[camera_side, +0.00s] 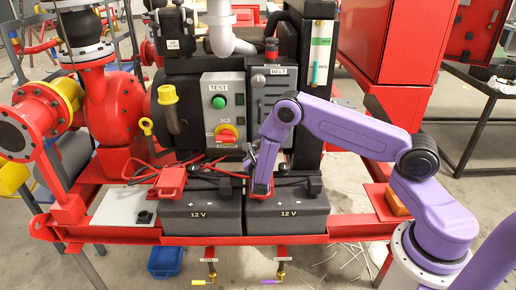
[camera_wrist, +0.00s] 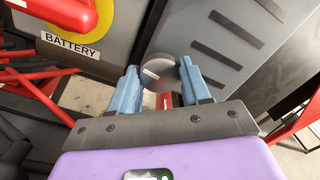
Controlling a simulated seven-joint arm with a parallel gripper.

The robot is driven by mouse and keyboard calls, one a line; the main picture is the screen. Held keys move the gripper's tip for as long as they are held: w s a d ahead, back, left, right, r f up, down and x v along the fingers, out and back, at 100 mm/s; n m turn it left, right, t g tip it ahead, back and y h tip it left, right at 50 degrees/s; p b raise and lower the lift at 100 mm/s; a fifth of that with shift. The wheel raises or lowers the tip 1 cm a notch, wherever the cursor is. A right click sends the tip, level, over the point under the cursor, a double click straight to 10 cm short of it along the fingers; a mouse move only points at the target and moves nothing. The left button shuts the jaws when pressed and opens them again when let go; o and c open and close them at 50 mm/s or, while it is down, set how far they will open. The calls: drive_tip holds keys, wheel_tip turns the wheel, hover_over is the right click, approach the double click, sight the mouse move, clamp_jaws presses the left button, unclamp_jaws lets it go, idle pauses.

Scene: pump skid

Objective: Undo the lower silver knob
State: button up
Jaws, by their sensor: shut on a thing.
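The lower silver knob (camera_wrist: 158,68) is a round grey disc with a white mark on it, on the grey panel in the wrist view. My gripper (camera_wrist: 160,74) has its two blue fingers on either side of the knob, shut on it. In the side view my gripper (camera_side: 250,160) is at the low part of the grey panel, just above the batteries, and the arm hides the lower knob there. The upper silver knob (camera_side: 258,80) shows on the same panel near the BELT label.
Two black 12 V batteries (camera_side: 202,210) stand right below my gripper, with red cables and clamps (camera_side: 171,180) around them. A control box (camera_side: 224,105) with a green button and a red-yellow switch is to the left.

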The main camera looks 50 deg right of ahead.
drive_tip(key=m, duration=0.7)
drive_tip(key=shift+m, duration=0.4)
drive_tip(key=m, duration=0.3)
drive_tip(key=shift+s, duration=0.1)
drive_tip(key=shift+m, duration=2)
drive_tip(key=o, duration=1.1)
drive_tip(key=shift+c, duration=0.2)
drive_tip(key=v, duration=1.7)
drive_tip(key=shift+s, duration=0.2)
